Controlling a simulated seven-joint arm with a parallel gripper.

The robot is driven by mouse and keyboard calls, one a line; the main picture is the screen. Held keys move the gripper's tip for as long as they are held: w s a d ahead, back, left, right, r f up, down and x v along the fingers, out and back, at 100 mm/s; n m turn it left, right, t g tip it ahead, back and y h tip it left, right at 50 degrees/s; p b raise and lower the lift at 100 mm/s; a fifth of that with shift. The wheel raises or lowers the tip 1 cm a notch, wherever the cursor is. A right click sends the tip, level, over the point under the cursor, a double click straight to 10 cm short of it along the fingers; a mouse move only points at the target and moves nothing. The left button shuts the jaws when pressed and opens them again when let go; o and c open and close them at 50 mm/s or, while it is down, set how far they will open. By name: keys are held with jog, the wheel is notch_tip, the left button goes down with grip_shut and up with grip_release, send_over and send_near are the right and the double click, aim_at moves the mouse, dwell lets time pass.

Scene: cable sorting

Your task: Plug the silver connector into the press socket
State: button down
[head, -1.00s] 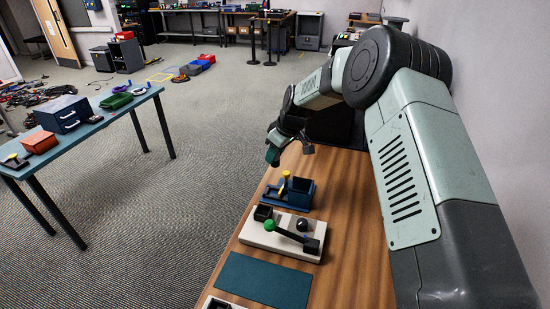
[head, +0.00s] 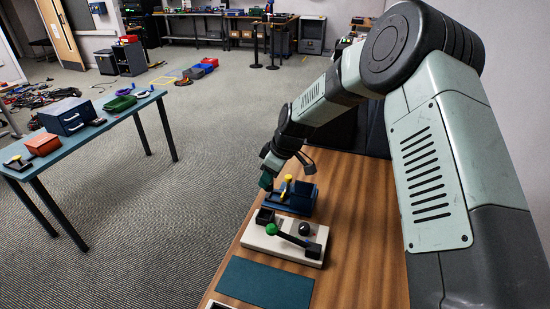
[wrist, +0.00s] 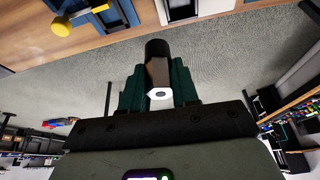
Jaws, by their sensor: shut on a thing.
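My gripper (head: 266,180) hangs over the left edge of the wooden bench, beside the blue fixture. In the wrist view its green fingers (wrist: 158,88) are shut on the connector (wrist: 159,94), which has a pale silver end with a dark hole and a dark body. In the head view the connector is too small to make out. The likely press is a cream base (head: 262,243) with a green-knobbed lever (head: 271,229) and a small black open box (head: 264,216) at its far left corner. The connector is apart from it. Part of the cream base shows in the wrist view (wrist: 192,8).
A blue fixture (head: 300,200) with a yellow-topped handle (head: 288,179) stands just beyond the cream base. A dark teal mat (head: 265,283) lies nearer. A separate teal table (head: 92,133) with boxes and trays stands left across open floor.

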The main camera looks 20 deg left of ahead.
jog(key=shift+n+g, duration=0.3)
jog(key=shift+n, duration=0.4)
jog(key=shift+s+d+f, duration=0.15)
jog(key=shift+s+f, duration=1.85)
jog(key=shift+f, duration=0.45)
jog(key=shift+f, duration=0.25)
jog(key=shift+f, duration=1.4)
jog(key=c, duration=0.8)
grip_release()
jog(key=o, duration=0.5)
